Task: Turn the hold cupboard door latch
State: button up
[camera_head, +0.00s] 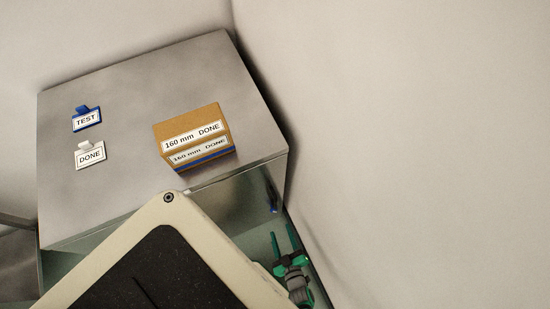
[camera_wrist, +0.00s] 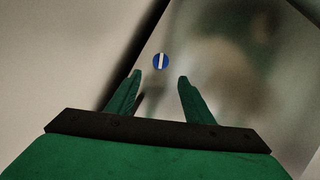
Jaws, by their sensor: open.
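The door latch (camera_wrist: 161,61) is a round blue disc with a white bar that stands nearly upright in the wrist view. It sits on the shiny cupboard door (camera_wrist: 225,60), near the door's left edge in that view. In the head view the latch (camera_head: 273,208) is a small blue spot at the right end of the cupboard front (camera_head: 235,205). My gripper (camera_wrist: 158,82) is open and empty, its two green fingers pointing at the door with the latch beyond and between the tips. In the head view my gripper (camera_head: 281,237) is just below the latch, apart from it.
On the cupboard top (camera_head: 130,85) stand a brown box (camera_head: 190,125) labelled "160 mm DONE", a blue TEST tag (camera_head: 86,120) and a white DONE tag (camera_head: 90,156). A pale wall (camera_head: 400,130) runs close along the cupboard's right side. My own body hides part of the front.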

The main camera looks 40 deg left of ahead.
aim_at(274, 211)
jog(key=x, duration=1.1)
jog(key=shift+d, duration=0.1)
jog(key=shift+s, duration=0.1)
jog(key=c, duration=1)
